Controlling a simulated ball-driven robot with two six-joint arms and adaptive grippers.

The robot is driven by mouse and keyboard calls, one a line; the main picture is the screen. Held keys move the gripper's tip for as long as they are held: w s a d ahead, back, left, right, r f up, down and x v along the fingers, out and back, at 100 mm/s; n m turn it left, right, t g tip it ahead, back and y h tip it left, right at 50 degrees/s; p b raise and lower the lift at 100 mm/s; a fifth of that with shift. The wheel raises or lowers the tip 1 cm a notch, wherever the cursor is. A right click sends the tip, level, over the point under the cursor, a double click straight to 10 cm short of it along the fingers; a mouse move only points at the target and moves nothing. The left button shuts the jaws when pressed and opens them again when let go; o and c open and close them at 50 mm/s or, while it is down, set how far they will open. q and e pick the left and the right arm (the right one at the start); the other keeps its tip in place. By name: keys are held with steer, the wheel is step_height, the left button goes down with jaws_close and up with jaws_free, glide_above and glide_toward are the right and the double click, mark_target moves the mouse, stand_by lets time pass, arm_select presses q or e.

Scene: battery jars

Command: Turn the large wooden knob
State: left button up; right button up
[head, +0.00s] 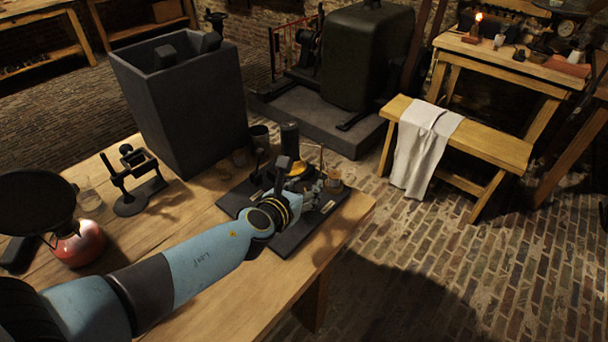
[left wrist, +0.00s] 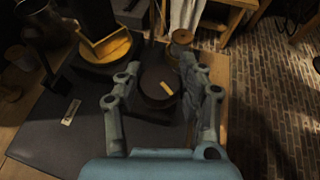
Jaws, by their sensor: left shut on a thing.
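My left gripper (head: 312,187) is low over a dark board (head: 285,243) at the table's right end. In the left wrist view, its fingers (left wrist: 158,65) are on either side of a dark round knob-like piece (left wrist: 155,88) with a tan strip, and are shut on it. I cannot tell whether this piece is wood. A round tan, wood-coloured piece (left wrist: 182,36) stands just beyond the right fingertip; it also shows in the head view (head: 333,184). The gripper hides part of the board. My right gripper is not in view.
A tall grey tank (head: 185,110), a black iron stand (head: 138,180) and a red burner (head: 80,245) share the table. The front right tabletop is clear.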

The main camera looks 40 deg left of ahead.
arm_select(q)
steer(key=shift+w+r+n+g+y, duration=0.1)
steer(key=shift+n+g+y, duration=0.5)
steer(key=shift+n+y, duration=1.45)
steer(key=shift+y, duration=0.25)
steer(key=o, duration=1.2)
steer(key=v, duration=0.7)
steer(key=shift+s, duration=0.25)
steer(key=shift+d, duration=0.15)
